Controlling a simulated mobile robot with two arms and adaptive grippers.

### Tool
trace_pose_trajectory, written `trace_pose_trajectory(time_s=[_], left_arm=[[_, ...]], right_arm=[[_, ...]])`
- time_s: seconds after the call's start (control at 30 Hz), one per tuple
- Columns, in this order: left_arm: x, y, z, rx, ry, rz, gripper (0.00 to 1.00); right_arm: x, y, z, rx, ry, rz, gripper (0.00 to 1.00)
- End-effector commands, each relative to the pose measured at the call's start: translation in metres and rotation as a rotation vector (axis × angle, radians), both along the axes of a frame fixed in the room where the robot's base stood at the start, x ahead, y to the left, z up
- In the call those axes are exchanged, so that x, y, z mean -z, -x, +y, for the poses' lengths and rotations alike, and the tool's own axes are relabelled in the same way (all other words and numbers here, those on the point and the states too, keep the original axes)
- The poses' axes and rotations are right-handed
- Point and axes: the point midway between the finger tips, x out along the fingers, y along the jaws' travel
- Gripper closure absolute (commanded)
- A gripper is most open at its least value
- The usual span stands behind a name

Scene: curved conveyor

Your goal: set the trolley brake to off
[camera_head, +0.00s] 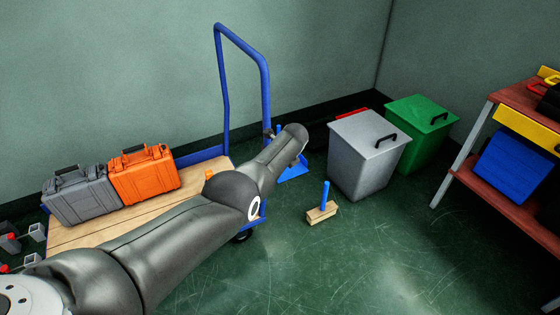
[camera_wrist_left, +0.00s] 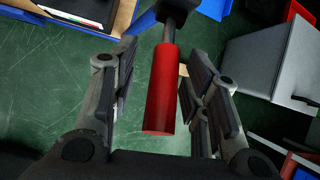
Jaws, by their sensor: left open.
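The trolley (camera_head: 62,236) has a wooden deck and a tall blue push handle (camera_head: 265,85), and stands by the wall at the left. In the left wrist view a lever with a red cylindrical grip (camera_wrist_left: 161,95) and a dark upper end stands out toward the camera; I take it for the brake lever. My left gripper (camera_wrist_left: 160,75) is open, with one finger on each side of the red grip and gaps showing. In the head view my left arm crosses the trolley's front, hiding part of the deck and the lever. My right gripper is not in view.
A grey case (camera_head: 80,198) and an orange case (camera_head: 143,175) sit on the deck. A brush (camera_head: 322,214) lies on the floor right of the trolley. A grey bin (camera_head: 362,165) and green bin (camera_head: 424,122) stand behind it. A workbench (camera_head: 490,185) is at right. The front floor is clear.

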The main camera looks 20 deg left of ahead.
Motion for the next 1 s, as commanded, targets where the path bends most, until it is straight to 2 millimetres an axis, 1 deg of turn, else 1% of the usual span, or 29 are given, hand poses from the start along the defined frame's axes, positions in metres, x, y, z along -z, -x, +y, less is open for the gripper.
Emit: trace_pose_trajectory(time_s=[0.17,0.37,0.67,1.0], left_arm=[[-0.002,0.000,-0.002,0.001,-0.001,-0.003,0.57],[-0.010,0.002,-0.004,0.000,-0.001,-0.004,0.57],[-0.024,0.011,-0.009,0.001,-0.001,-0.003,0.57],[-0.052,0.025,-0.020,0.000,0.000,-0.002,0.57]], right_arm=[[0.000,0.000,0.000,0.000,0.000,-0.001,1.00],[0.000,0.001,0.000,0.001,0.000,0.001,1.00],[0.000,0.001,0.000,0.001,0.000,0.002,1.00],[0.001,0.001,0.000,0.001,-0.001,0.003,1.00]])
